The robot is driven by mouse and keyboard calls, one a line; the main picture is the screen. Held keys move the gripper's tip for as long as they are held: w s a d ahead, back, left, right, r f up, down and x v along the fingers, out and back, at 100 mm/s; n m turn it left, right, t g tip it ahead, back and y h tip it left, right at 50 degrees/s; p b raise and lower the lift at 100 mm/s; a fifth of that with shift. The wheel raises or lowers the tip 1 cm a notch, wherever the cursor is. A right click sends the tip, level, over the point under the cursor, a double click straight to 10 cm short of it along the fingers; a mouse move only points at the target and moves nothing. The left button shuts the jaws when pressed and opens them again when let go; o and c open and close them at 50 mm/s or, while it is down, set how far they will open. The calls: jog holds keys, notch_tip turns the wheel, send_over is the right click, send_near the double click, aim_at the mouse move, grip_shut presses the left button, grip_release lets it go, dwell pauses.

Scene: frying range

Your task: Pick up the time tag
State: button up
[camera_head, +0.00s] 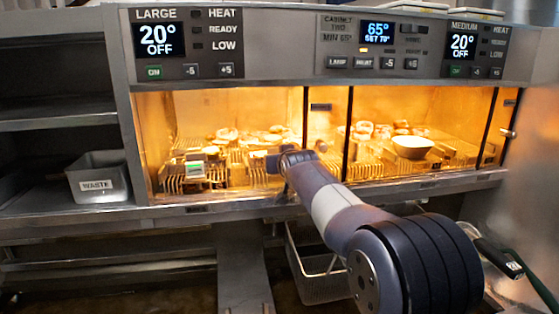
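A small tag with a green and white face (195,168) stands in the left bay of the lit cabinet, near its front edge among the wire racks; it looks like the time tag, but its print is too small to read. My gripper (273,163) is at the front of the same bay, to the right of the tag and apart from it. My arm comes in from the lower right. The fingers are small and dark, and I cannot tell whether they are open or shut.
The heated cabinet (320,187) has dark upright dividers, wire racks and pale food pieces. A white bowl (411,147) sits in the right bay. A grey bin marked WASTE (97,184) stands on the left shelf. A wire basket (318,275) hangs below the cabinet.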

jog(key=shift+w+f, duration=0.1)
jog(key=shift+w, duration=0.1)
jog(key=shift+c, duration=0.3)
jog(key=c, duration=0.7)
jog(key=shift+s, duration=0.1)
